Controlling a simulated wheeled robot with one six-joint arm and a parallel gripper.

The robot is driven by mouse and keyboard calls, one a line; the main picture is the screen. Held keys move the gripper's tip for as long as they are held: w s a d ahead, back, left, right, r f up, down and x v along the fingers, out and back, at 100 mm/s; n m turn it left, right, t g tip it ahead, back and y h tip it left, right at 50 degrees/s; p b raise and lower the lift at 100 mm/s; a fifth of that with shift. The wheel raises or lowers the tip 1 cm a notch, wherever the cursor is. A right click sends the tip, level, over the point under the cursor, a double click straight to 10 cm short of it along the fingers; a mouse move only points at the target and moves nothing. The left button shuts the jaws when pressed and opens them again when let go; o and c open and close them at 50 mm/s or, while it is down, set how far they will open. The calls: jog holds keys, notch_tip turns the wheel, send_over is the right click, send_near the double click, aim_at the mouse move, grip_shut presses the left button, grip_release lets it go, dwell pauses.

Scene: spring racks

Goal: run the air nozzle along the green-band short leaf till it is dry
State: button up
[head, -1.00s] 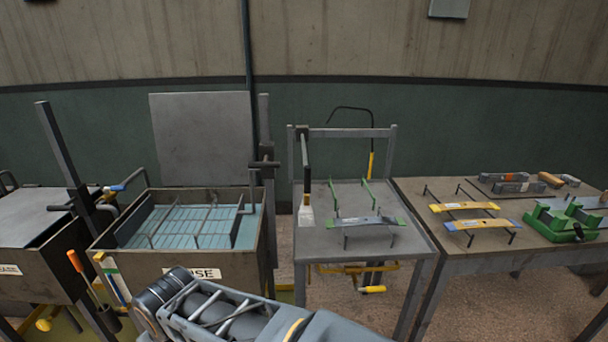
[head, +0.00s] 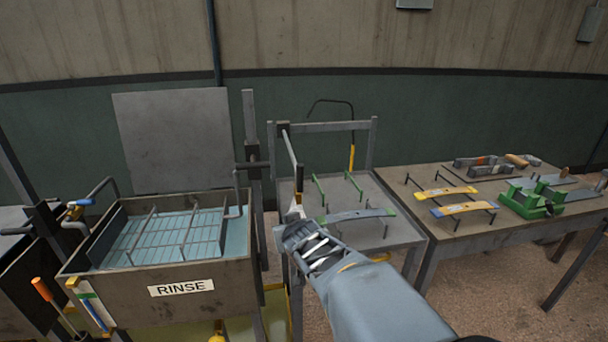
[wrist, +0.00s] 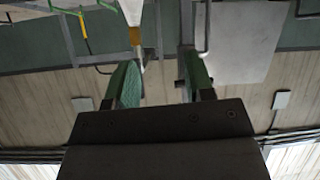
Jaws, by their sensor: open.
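The air nozzle (head: 296,212) hangs from a rod on the table's frame, to the left of the leaf. In the wrist view the nozzle (wrist: 133,12) is a pale cone with a brass collar, at the top. My gripper (wrist: 160,80) is open and empty, its green-padded fingers apart.
A RINSE tank (head: 170,278) with a wire rack stands at left. A black hose with a yellow part (head: 352,158) hangs behind the frame.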

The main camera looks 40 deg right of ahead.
aim_at(301, 179)
jog(key=w+d+r+t, duration=0.2)
jog(key=d+r+t, duration=0.35)
jog(key=d, duration=0.35)
jog(key=shift+n+t, duration=0.3)
jog(key=shift+t, duration=0.15)
jog(key=p+x, duration=0.2)
jog(key=x, duration=1.1)
jog(key=shift+w, duration=0.1)
grip_shut()
